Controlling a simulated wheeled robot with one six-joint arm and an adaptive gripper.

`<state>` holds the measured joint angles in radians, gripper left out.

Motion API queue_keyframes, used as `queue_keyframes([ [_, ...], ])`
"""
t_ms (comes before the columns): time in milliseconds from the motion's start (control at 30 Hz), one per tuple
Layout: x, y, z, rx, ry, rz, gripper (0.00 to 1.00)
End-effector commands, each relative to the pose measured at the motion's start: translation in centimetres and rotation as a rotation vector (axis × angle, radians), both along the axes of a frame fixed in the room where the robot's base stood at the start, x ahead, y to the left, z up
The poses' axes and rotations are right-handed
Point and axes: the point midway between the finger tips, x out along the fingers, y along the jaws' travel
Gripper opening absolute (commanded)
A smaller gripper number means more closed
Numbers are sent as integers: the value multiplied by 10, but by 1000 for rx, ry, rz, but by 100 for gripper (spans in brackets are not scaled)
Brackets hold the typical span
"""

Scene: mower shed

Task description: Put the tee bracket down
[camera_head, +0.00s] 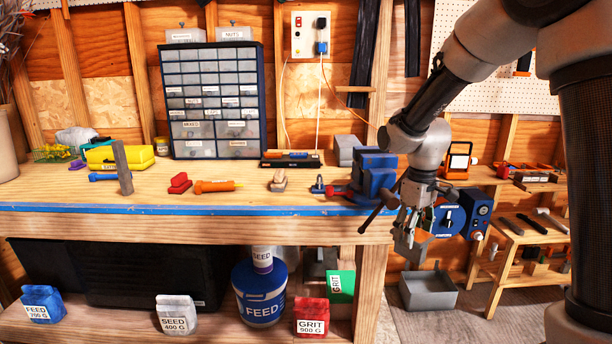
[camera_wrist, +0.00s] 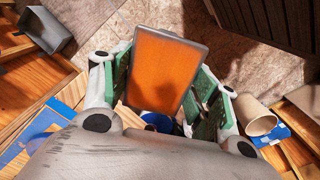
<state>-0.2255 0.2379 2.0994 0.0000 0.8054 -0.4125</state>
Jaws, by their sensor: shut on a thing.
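My gripper (camera_head: 409,232) hangs in front of the bench's right end, beside the blue vise (camera_head: 376,176) and above the floor. It is shut on a grey piece (camera_head: 408,246), which I take to be the tee bracket. In the wrist view the tee bracket (camera_wrist: 165,68) shows as a flat, grey-edged plate with an orange-looking face, tilted between the green-padded fingers (camera_wrist: 163,95). Its tee shape cannot be made out, and the fingers hide part of it.
The wooden workbench (camera_head: 90,222) has free room near its front edge. A grey open bin (camera_head: 428,292) stands on the floor below my gripper. A blue machine (camera_head: 460,219) and a low tool table (camera_head: 520,232) stand to the right. Feed bags and a bucket (camera_head: 259,296) fill the lower shelf.

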Motion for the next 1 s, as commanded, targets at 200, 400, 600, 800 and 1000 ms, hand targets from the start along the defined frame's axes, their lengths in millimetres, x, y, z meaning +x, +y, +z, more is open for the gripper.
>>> queue_keyframes([
  [200, 20, -21, -97, -2, 6, -406, 45],
  [400, 31, -29, -138, -2, 2, -595, 45],
  [600, 33, -31, -148, 0, -1, -641, 45],
  [800, 34, -31, -147, 1, -2, -640, 45],
  [1000, 34, -31, -147, 1, -2, -639, 45],
])
